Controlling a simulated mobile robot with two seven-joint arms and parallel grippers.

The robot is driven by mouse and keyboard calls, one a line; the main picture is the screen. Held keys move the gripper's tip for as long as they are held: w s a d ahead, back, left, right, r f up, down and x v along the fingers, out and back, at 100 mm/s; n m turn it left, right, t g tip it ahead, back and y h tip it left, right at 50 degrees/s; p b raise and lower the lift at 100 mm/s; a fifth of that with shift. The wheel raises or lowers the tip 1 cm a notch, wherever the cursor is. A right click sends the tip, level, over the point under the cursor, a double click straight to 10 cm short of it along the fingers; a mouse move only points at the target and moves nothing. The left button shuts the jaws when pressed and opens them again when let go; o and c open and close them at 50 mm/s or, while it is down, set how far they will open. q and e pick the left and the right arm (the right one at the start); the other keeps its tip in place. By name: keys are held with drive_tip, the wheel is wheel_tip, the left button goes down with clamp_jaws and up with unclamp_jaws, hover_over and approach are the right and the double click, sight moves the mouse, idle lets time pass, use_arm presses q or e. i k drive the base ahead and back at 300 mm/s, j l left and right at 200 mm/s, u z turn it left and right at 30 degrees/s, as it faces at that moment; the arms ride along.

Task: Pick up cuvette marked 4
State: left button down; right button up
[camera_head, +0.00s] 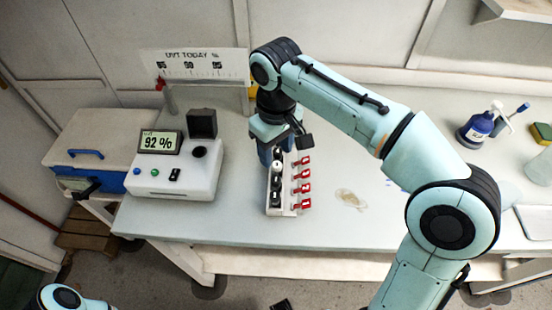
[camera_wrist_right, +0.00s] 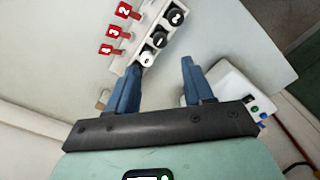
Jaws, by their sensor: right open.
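A white rack (camera_head: 273,208) on the bench holds several capped cuvettes in a row, with red number tags (camera_head: 304,187) along its right side. In the right wrist view, tags 2 (camera_wrist_right: 124,10), 3 (camera_wrist_right: 113,31) and 4 (camera_wrist_right: 106,49) are readable. The cuvette roughly in line with tag 4 has a white cap (camera_wrist_right: 147,58); the others there have dark caps. My right gripper (camera_head: 276,150) is over the rack's far end, pointing down. In the wrist view its blue fingers (camera_wrist_right: 161,75) are apart and empty, the left finger close to the white cap. My left gripper does not show.
A white meter (camera_head: 180,179) reading 92 % stands left of the rack, beside a blue-and-white box (camera_head: 100,150). A "UVT TODAY %" scale (camera_head: 195,63) stands behind. A stain (camera_head: 352,199) lies right of the rack. A blue bottle (camera_head: 475,130) stands far right.

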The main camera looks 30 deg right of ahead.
sight(278, 159)
drive_tip(key=k, duration=1)
